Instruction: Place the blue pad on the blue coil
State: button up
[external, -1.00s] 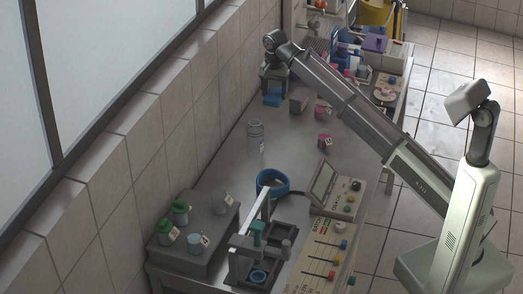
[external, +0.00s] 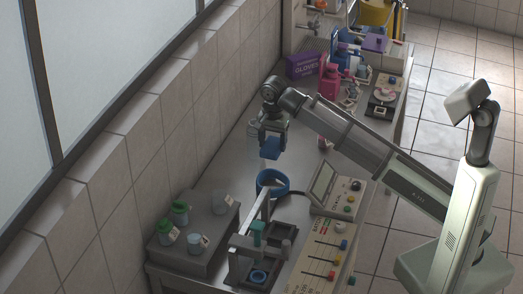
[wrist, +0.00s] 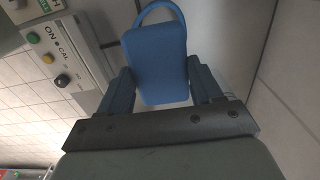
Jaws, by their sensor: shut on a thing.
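The blue pad (external: 271,148) is held by my gripper (external: 272,138), whose jaws are shut on it. In the external view the pad is in the air, just above the blue coil (external: 283,188) in the picture. In the wrist view the pad (wrist: 157,62) fills the space between my two dark blue fingers (wrist: 160,82). The coil (wrist: 163,7) shows there as a blue arc beyond the pad's far edge, partly hidden by it. The coil is a blue ring on the grey bench. The exact height of the pad above it cannot be told.
A control panel with a tilted screen (external: 322,178) stands right of the coil. A metal frame (external: 238,258) with a teal part is in front. A grey block (external: 223,245) with several cups stands at the left by the tiled wall. A purple gloves box (external: 303,66) is behind.

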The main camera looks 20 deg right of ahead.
send_near(272, 178)
jog(key=shift+w+f, duration=0.1)
jog(key=shift+f, duration=2.65)
jog(key=shift+f, duration=0.1)
jog(key=o, duration=1)
notch_tip(272, 178, up, 12)
jog(key=shift+r, duration=0.15)
